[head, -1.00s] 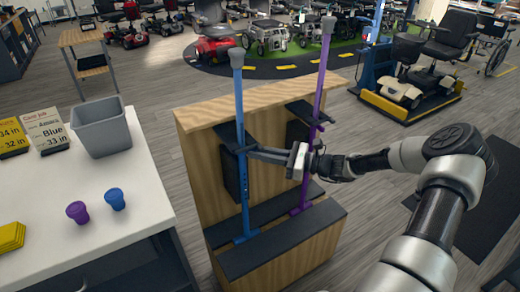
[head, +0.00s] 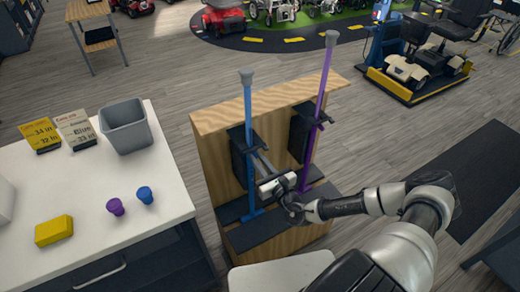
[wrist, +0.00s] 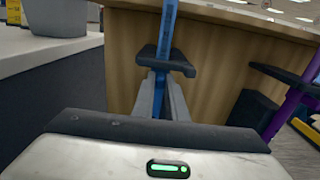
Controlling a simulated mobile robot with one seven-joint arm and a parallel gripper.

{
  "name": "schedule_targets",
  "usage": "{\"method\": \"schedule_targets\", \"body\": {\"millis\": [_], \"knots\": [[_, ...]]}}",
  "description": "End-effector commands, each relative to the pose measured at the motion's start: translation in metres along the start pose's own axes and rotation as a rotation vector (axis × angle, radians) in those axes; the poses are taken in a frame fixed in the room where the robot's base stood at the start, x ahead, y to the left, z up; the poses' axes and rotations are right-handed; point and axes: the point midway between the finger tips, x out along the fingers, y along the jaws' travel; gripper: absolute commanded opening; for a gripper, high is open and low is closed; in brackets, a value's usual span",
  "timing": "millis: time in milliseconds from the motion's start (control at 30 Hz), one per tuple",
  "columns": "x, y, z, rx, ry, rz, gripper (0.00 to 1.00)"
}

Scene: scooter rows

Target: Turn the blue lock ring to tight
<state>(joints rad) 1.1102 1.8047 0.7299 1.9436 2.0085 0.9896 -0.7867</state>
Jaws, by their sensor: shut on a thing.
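The blue cane (head: 248,112) stands upright against the wooden stand, with a grey cap on top. It also shows in the wrist view (wrist: 169,25), passing through a dark bracket (wrist: 166,62). My gripper (head: 256,152) reaches the cane just below that bracket. In the wrist view its two fingers (wrist: 161,98) are shut on blue material at the cane, where the blue lock ring would be. The fingers hide most of it, so I cannot separate the ring's outline from the shaft or read its turn.
A purple cane (head: 322,90) stands to the right on the same wooden stand (head: 219,150). Floor is clear behind the stand.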

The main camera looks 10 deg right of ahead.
Motion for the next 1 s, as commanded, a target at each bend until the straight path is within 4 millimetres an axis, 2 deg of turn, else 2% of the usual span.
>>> {"method": "schedule_targets", "body": {"millis": [33,667,700,767,1000], "knots": [[0.0005,0.0026,0.0042,0.001,-0.003,-0.013,0.00],[0.0011,0.0028,0.0019,-0.002,-0.007,-0.060,0.00],[0.0011,0.0028,0.0019,-0.002,-0.007,-0.059,0.19],[0.0011,0.0028,0.0018,-0.002,-0.007,-0.059,0.29],[0.0008,0.0029,0.0010,-0.002,-0.005,-0.059,0.31]]}}
